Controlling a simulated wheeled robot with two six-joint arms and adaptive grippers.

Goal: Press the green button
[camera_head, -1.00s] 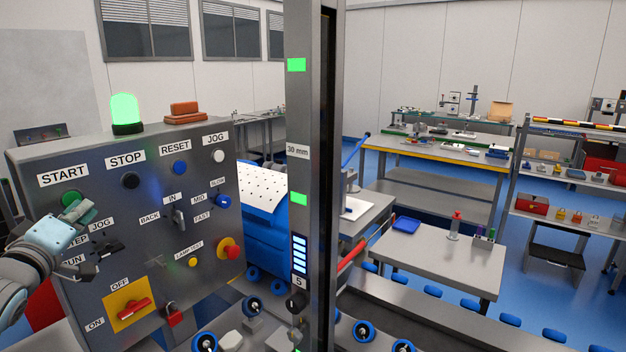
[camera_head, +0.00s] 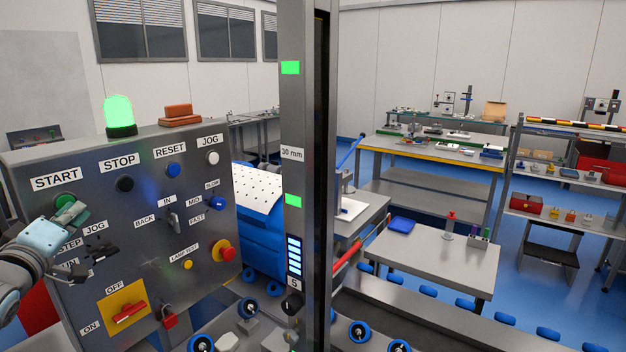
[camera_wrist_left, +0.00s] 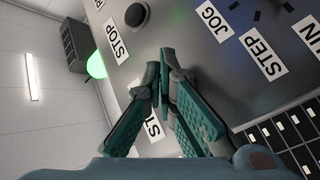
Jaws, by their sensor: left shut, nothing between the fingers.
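The green button (camera_head: 65,200) sits under the START label (camera_head: 56,179) at the upper left of a grey control panel (camera_head: 140,225) in the head view. My left gripper (camera_head: 70,213) is just below and in front of it, its fingers covering the button's lower part. I cannot tell whether they touch. The left wrist view shows the fingers (camera_wrist_left: 167,62) shut and empty, pointing at the panel; they partly cover the START label (camera_wrist_left: 152,128), and the green button is hidden there. My right gripper is not in view.
A black STOP button (camera_head: 124,184) and a blue RESET button (camera_head: 172,170) are to the right of the green one. A lit green beacon (camera_head: 120,115) stands on the panel top. A red emergency button (camera_head: 226,252) is lower right. A metal post (camera_head: 303,140) rises beyond.

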